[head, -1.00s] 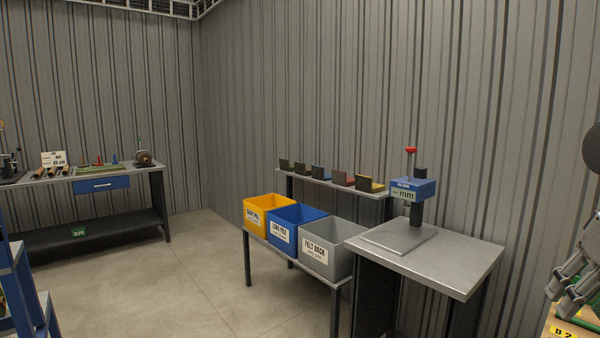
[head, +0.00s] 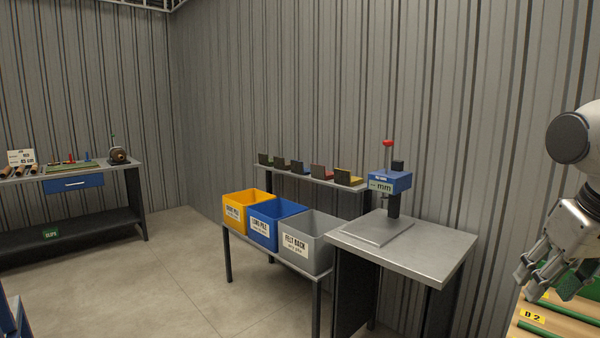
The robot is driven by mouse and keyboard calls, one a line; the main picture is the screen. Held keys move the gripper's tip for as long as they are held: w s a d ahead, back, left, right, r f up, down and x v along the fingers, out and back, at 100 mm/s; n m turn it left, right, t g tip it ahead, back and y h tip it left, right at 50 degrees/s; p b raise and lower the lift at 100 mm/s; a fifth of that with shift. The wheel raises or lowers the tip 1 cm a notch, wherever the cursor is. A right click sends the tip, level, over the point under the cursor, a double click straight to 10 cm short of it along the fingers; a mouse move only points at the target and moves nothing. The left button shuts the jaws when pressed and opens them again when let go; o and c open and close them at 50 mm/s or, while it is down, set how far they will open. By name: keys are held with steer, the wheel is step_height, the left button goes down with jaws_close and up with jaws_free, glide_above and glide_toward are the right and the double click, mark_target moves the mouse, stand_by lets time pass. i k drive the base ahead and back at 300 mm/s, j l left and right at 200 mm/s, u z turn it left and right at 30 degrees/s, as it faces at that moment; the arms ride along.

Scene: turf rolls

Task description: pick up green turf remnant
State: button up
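My gripper (head: 533,277) is at the right edge, pointing down and left over a wooden surface (head: 550,327) with a yellow "D 2" label and green strips. Its finger ends show, but at this angle I cannot tell how far apart they are. A dark green textured patch (head: 569,288) lies right beside the fingers. I cannot tell whether it is the turf remnant, or whether the gripper touches it. A flat green piece (head: 72,167) lies on the far workbench at left.
Yellow (head: 236,217), blue (head: 264,233) and grey (head: 292,254) labelled bins stand on a low stand at centre. A metal table (head: 430,254) with a measuring stand (head: 391,182) is right of them. Several small sample blocks line the shelf behind. Floor (head: 180,270) at left is clear.

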mark_target(264, 159)
steer(key=i+j+u, duration=0.35)
steer(key=i, duration=0.2)
steer(key=i+j+u, duration=0.4)
steer(key=i, duration=0.15)
steer(key=i+u, duration=0.35)
steer(key=i, duration=2)
steer(key=i+z, duration=0.25)
steer(key=i, duration=0.2)
steer(key=i+j+z, duration=0.2)
steer(key=i, duration=0.2)
steer(key=i+j+z, duration=0.25)
steer(key=i, duration=0.15)
steer(key=i+j+z, duration=1.1)
steer(key=k+l, duration=0.05)
steer(key=k, duration=0.05)
